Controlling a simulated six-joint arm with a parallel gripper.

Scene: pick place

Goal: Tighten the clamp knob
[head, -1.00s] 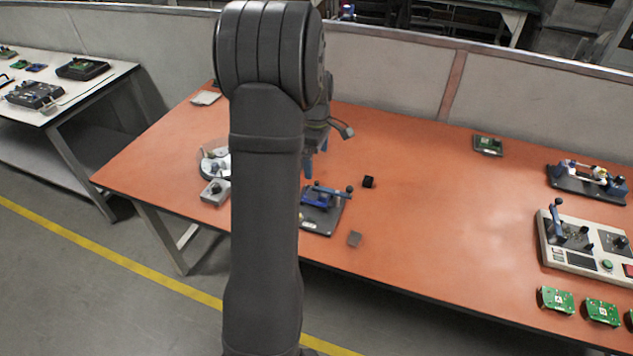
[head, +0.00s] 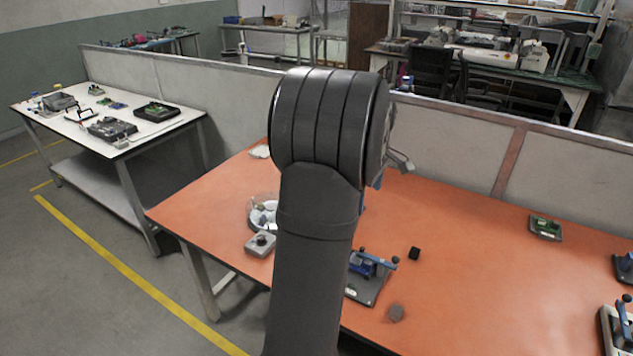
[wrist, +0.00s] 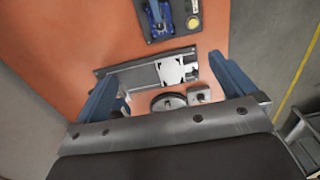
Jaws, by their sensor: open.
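A blue clamp fixture (head: 372,266) on a dark base plate stands near the table's front edge in the head view, partly hidden behind my arm. I cannot tell which part is the clamp knob. My gripper (wrist: 163,68) is open, its blue fingers wide apart with nothing held between them. It is above the table, short of the blue fixture in the picture. In the head view my arm hides most of it.
A dark tray with a white part (wrist: 172,70), a round dish (wrist: 168,103) and a small knobbed box (wrist: 200,95) lie below my gripper. The orange table's (head: 480,265) middle is clear.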

